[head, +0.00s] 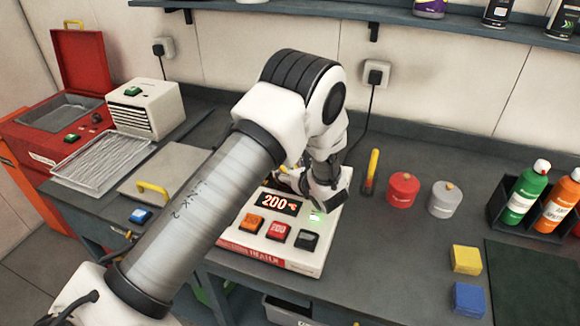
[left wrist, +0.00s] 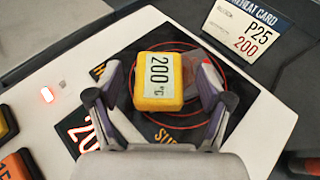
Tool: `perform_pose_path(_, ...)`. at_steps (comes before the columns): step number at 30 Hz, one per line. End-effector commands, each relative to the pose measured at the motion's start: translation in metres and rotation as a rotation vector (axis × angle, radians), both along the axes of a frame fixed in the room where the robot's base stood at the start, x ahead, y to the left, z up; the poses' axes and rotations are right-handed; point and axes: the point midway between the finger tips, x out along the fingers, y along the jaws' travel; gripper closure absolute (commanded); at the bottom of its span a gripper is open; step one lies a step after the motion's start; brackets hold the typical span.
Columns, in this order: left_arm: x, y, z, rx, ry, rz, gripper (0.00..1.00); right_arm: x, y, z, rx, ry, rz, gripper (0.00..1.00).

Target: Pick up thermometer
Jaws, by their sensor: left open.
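A yellow block with a white face reading 200 °C (left wrist: 160,88), which looks like the thermometer, sits on the black, red-ringed surface of the white heater unit (left wrist: 55,75). My left gripper (left wrist: 160,72) is open, with one finger on each side of the block and gaps visible between them. In the head view the left gripper (head: 322,192) is low over the heater unit (head: 250,236), whose display reads 200; the arm hides most of the block there. My right gripper is not in view.
A yellow-handled tool (head: 371,168), a red canister (head: 403,190) and a grey canister (head: 444,199) stand right of the heater. Bottles (head: 522,195) stand in a black holder at right.

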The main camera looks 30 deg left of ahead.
Motion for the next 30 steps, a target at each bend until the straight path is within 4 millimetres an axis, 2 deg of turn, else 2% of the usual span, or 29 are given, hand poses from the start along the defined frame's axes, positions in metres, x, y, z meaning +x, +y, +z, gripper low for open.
perform_pose_path(3, 0.004, 0.007, -0.004, 0.001, -0.001, 0.000, 0.21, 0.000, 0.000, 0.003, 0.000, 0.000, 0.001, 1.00)
perform_pose_path(8, 0.004, 0.007, -0.004, 0.001, 0.000, 0.000, 0.21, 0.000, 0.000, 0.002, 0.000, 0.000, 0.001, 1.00)
perform_pose_path(12, 0.004, 0.007, -0.004, 0.001, 0.000, 0.000, 0.70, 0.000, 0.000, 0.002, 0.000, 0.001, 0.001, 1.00)
perform_pose_path(14, 0.004, 0.007, -0.004, 0.001, 0.000, 0.000, 0.88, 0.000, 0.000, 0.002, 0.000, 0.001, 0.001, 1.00)
perform_pose_path(17, 0.004, 0.007, -0.004, 0.001, 0.000, 0.000, 0.88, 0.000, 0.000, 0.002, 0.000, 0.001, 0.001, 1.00)
perform_pose_path(18, 0.004, 0.007, -0.004, 0.001, 0.000, 0.000, 0.94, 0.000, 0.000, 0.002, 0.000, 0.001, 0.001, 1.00)
perform_pose_path(25, 0.004, 0.006, -0.003, 0.000, 0.001, 0.000, 0.94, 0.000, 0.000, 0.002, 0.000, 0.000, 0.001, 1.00)
perform_pose_path(30, 0.006, 0.002, 0.006, 0.000, 0.001, 0.000, 0.94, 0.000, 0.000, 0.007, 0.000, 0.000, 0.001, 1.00)
